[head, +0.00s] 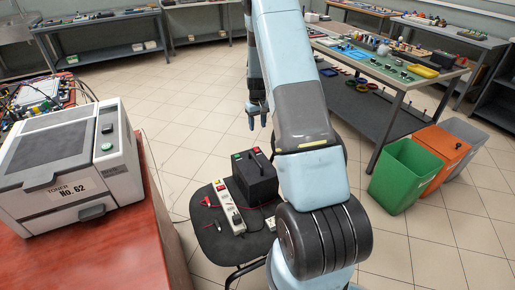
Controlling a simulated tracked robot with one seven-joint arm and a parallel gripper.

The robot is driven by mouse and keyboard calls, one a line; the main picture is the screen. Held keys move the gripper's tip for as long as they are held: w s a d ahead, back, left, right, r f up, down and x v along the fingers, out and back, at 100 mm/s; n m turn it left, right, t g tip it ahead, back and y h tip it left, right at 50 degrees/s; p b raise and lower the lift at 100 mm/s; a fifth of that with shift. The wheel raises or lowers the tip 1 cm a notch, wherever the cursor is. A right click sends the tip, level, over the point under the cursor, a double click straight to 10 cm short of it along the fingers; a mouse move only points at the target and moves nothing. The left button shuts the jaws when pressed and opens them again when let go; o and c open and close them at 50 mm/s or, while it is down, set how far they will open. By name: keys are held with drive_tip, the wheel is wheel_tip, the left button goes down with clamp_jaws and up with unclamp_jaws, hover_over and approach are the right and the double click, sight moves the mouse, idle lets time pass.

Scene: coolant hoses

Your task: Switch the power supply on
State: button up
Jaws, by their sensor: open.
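A black box (256,180) with a green piece and a red piece on top sits on a dark chair seat; it may be the power supply, but I cannot be sure. A white power strip (227,203) with a red switch (220,187) at its far end lies beside it on the left. Whether either switch is on is too small to tell. My gripper (257,120) is open and empty, pointing down. In the picture it shows above and behind the box, apart from it. My arm covers the area to the right of the box.
The dark chair seat (208,240) also bears a small red clip and a white socket piece. A printer (70,160) stands on a red table (95,265) at left. Green (405,178) and orange bins stand at right, before a cluttered workbench. The tiled floor behind the chair is clear.

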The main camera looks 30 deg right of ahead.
sight(257, 151)
wheel_tip(257, 151, down, 14)
drive_tip(key=shift+r, duration=0.15)
idle(0.4)
drive_tip(key=shift+c, duration=0.5)
clamp_jaws()
